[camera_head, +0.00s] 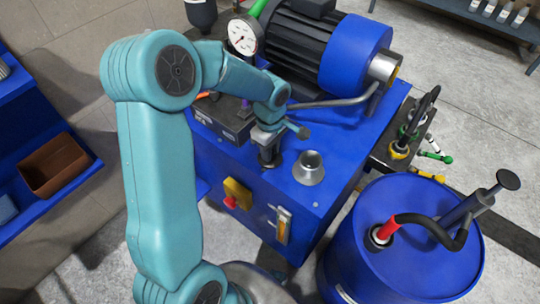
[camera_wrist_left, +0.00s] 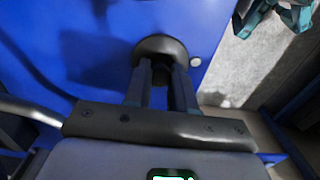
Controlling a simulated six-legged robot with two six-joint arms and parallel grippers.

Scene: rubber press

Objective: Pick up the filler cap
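The filler cap (camera_head: 310,168) appears to be the grey, flared round piece standing upright on the blue top of the power unit, near its front edge. In the left wrist view a round dark-looking piece (camera_wrist_left: 160,45), apparently the same one, lies just beyond my fingertips. My left gripper (camera_head: 268,161) points down over the blue top, a little left of the cap in the head view. Its two fingers (camera_wrist_left: 163,72) stand apart with a gap between them. I cannot tell whether they touch the cap. My right gripper does not show clearly.
A motor (camera_head: 335,45) with a bent pipe (camera_head: 335,103) and a gauge (camera_head: 242,36) stand behind. A blue drum (camera_head: 400,265) with a hand pump (camera_head: 468,205) is at the right. A brown bin (camera_head: 55,165) sits on the left shelf. The blue top around the cap is clear.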

